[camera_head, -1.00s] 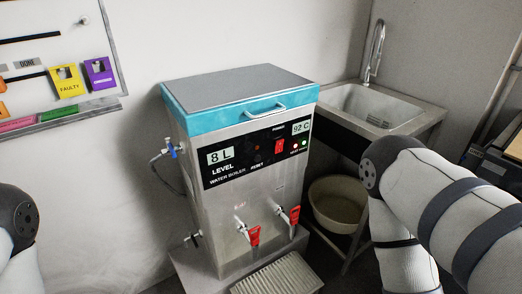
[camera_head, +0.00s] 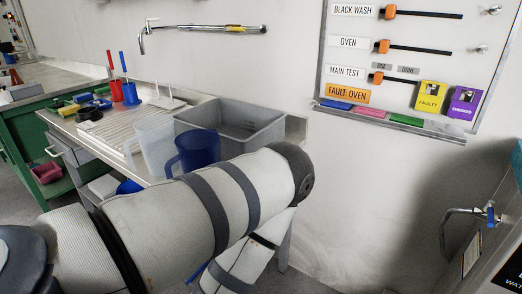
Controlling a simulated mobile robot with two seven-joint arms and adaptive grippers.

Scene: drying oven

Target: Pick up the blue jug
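The blue jug (camera_head: 198,148) stands on the metal bench (camera_head: 75,127), at its front edge beside the sink. It has a handle on its left side, and its lower part is hidden behind my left arm. A clear, whitish jug (camera_head: 155,145) stands just left of it. My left arm reaches across the front of the bench, with its elbow right of the blue jug. Neither gripper shows in this view.
Red and blue cups (camera_head: 122,92), colored trays and a ribbed drainer lie further left. A wall tap (camera_head: 205,30) hangs above. The water boiler (camera_head: 500,240) is at the right edge.

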